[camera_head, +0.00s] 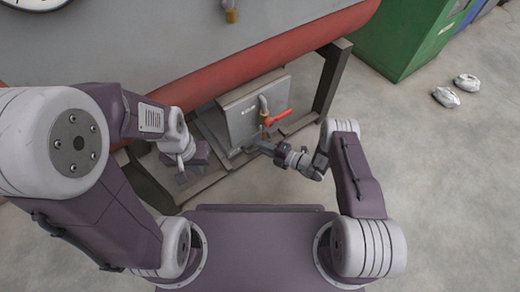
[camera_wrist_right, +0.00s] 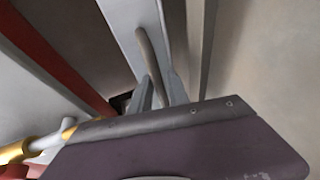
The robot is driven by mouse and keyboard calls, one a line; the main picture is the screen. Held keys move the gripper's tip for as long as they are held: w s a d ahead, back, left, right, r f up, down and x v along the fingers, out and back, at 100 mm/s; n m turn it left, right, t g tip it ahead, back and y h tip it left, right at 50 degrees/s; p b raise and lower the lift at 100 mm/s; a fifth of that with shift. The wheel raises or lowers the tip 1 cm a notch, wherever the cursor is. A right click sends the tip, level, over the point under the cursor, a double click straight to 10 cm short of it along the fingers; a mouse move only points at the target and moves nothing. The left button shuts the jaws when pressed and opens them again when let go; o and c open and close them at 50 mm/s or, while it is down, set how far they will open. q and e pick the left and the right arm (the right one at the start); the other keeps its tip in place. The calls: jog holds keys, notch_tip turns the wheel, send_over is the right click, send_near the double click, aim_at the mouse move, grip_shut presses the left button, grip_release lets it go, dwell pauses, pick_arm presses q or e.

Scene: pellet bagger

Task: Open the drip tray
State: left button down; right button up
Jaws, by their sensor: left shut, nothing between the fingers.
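My right gripper (camera_head: 262,147) is at the lower edge of this panel. In the right wrist view, a slim grey-brown bar handle (camera_wrist_right: 147,52) stands on a light grey face (camera_wrist_right: 128,32). The right gripper's fingers (camera_wrist_right: 160,82) lie on either side of the handle and look closed on it. My left gripper (camera_head: 184,166) is shut and empty, to the left of the panel. How far the tray is out is unclear.
A bent pipe with a brass valve and red lever (camera_head: 278,117) stands in front of the panel, close to my right gripper. Dark frame legs (camera_head: 331,80) flank the space. A green cabinet (camera_head: 405,40) stands at the right. The floor on the right is mostly clear.

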jog(key=shift+w+a, duration=0.1)
jog(key=shift+a, duration=0.05)
grip_shut()
dwell(1.4)
